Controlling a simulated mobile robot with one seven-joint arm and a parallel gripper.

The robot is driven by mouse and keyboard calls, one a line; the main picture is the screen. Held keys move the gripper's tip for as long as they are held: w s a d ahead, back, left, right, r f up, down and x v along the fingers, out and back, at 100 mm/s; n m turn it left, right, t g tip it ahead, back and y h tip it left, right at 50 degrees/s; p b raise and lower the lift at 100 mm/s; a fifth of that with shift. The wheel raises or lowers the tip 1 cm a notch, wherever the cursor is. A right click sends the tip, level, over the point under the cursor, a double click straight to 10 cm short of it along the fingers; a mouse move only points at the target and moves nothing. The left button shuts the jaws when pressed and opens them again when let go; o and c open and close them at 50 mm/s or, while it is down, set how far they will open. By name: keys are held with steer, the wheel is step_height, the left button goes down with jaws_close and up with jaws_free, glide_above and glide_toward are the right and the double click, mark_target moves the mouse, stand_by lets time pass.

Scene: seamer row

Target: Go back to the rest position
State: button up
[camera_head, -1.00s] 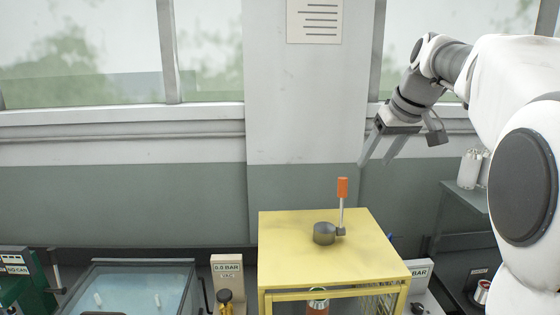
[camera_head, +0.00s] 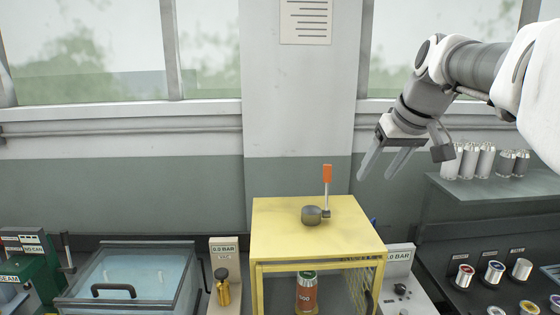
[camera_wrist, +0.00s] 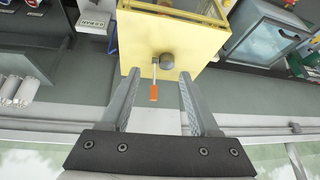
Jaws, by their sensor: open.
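My gripper (camera_head: 387,176) is open and empty. It hangs in the air in front of the wall, above and to the right of the yellow cabinet (camera_head: 290,228). In the wrist view my gripper (camera_wrist: 152,88) shows both fingers apart, with nothing between them but the view of the cabinet and wall beyond. A lever with an orange grip (camera_head: 327,174) stands upright on the cabinet top beside a round dark knob (camera_head: 312,214). In the wrist view the orange grip (camera_wrist: 154,93) appears between the fingers, apart from them.
Inside the cabinet stands a can (camera_head: 307,290). A clear-lidded tank (camera_head: 135,272) and a green machine (camera_head: 25,265) are at left. At right a dark shelf (camera_head: 490,187) bears several silver cans, with more cans (camera_head: 495,272) below.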

steer(key=s+a+f+m+h, duration=0.1)
steer(key=s+a+f, duration=0.1)
steer(key=s+f, duration=0.5)
steer(key=s+a+f+m, duration=0.1)
steer(key=s+f, duration=0.7)
steer(key=s, duration=0.9)
steer(key=shift+a+f+h+b, duration=0.15)
steer(key=shift+a+h+b, duration=0.2)
steer(key=shift+a, duration=0.5)
